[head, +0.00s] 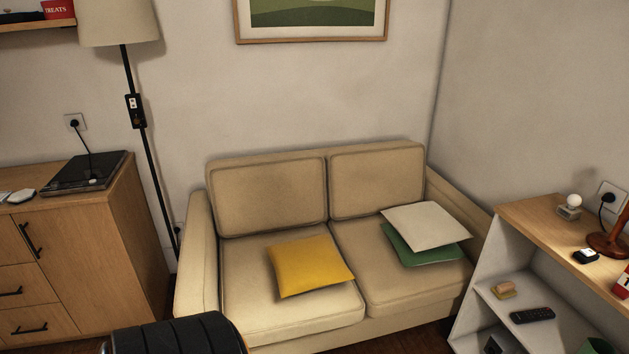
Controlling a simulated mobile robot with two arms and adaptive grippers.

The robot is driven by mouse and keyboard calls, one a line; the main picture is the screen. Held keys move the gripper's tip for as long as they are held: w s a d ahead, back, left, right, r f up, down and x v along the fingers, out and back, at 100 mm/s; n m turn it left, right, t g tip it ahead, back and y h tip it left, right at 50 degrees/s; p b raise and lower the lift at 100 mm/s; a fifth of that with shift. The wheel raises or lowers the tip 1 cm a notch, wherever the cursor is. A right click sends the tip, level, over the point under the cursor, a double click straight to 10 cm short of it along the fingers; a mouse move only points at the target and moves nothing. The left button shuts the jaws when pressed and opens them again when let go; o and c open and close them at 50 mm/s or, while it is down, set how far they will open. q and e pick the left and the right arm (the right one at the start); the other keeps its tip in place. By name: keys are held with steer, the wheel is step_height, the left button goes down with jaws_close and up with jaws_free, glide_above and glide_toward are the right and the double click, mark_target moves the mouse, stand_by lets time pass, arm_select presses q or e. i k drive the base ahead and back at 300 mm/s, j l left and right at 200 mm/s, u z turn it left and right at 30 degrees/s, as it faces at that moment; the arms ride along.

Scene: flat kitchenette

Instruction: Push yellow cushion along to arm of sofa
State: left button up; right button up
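The yellow cushion (310,267) lies tilted on the left seat of the beige sofa (375,178), near the gap between the two seats. The sofa's left arm (197,255) is to the cushion's left, with bare seat between them. The sofa's right arm (457,198) is at the far right, beyond the other cushions. Neither of my grippers shows in the head view.
A cream cushion (425,222) lies on a green cushion (424,254) on the right seat. A black rounded chair back (175,336) stands in front at the left. A wooden cabinet (122,232) and lamp (148,150) stand left; a shelf unit (490,262) stands right.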

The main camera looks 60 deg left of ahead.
mark_target(308, 263)
steer(key=u, duration=1.9)
steer(key=i+l+u, duration=0.2)
steer(key=i+l, duration=0.3)
steer(key=i, duration=0.15)
